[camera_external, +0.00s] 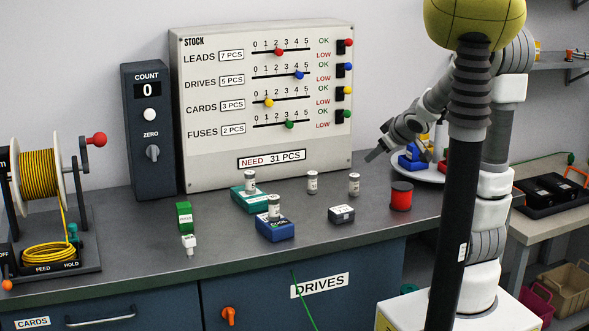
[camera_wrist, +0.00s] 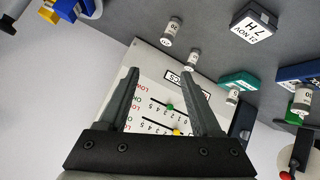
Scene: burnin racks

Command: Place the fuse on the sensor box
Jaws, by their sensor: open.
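Small labelled silver cylinders look like fuses. One (camera_external: 312,183) stands on the bench, and another (camera_external: 354,185) stands to its right. One (camera_external: 250,182) stands on a teal box (camera_external: 243,199), and one (camera_external: 274,206) on a blue box (camera_external: 275,232). A small dark box with a white label (camera_external: 342,214) has a bare top. I cannot tell which box is the sensor box. My gripper (camera_external: 374,154) is open and empty, above the bench at the right. In the wrist view its fingers (camera_wrist: 158,72) are apart, with two bench cylinders (camera_wrist: 172,30) (camera_wrist: 193,60) beyond them.
A red spool (camera_external: 401,197) and a round plate with blue parts (camera_external: 429,174) are at the right. A stock panel (camera_external: 220,150) and a count box (camera_external: 148,120) stand at the back. A green block (camera_external: 184,217) and wire reel (camera_external: 40,172) are left. The front right bench is clear.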

